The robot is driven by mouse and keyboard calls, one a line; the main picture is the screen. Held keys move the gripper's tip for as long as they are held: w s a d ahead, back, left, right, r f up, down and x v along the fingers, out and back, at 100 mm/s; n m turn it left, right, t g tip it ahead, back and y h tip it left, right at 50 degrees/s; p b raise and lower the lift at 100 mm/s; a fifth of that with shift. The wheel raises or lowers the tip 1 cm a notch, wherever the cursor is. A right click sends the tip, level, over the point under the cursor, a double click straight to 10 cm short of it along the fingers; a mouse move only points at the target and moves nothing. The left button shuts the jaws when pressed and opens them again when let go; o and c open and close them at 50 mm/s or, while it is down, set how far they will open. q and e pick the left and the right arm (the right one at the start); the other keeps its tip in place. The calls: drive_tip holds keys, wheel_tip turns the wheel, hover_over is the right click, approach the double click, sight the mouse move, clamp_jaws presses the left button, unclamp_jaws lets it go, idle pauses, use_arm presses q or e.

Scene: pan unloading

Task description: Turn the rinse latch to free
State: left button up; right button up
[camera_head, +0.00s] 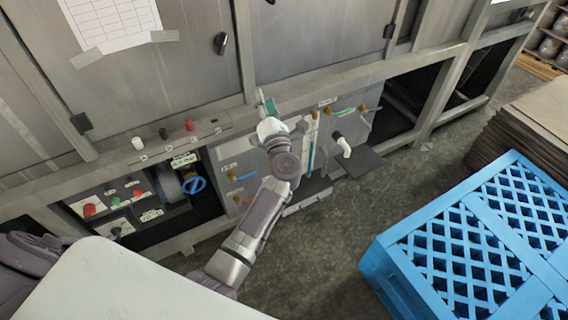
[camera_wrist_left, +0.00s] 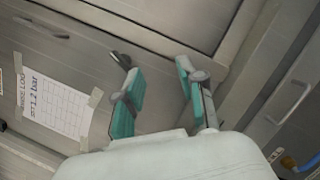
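My left gripper (camera_head: 266,104) is raised in front of the grey machine front, close to the rail under its doors. In the left wrist view its two teal-padded fingers (camera_wrist_left: 158,92) are apart with nothing between them. A small black latch handle (camera_head: 220,42) sits on the grey door, up and left of my gripper in the head view. A dark piece (camera_wrist_left: 120,60) by the left fingertip in the wrist view may be this latch; I cannot tell whether they touch. No readable label marks the rinse latch. My right gripper is not in view.
A log sheet (camera_head: 112,22) is taped to the door. Below are a blue valve wheel (camera_head: 194,185), red knobs (camera_head: 89,210) and a white spout (camera_head: 344,148). A blue crate (camera_head: 395,275) stands at right, beside stacked brown sheets (camera_head: 520,120). Floor (camera_head: 320,250) between is clear.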

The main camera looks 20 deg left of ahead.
use_arm(q)
drive_tip(key=s+d+f+m+h, duration=0.1)
drive_tip(key=d+f+m+h, duration=0.2)
drive_tip(key=f+m, duration=0.4)
drive_tip(key=s+d+f+m+h+p, duration=0.1)
drive_tip(key=s+d+f+m+h, duration=0.1)
drive_tip(key=f+m+h, duration=0.3)
wheel_tip(320, 180, down, 6)
drive_tip(key=d+m, duration=0.1)
drive_tip(key=m, duration=0.2)
drive_tip(key=shift+s+d+f+t+h, duration=0.15)
drive_tip(key=shift+s+d+t+h, duration=0.15)
drive_tip(key=shift+t, duration=0.1)
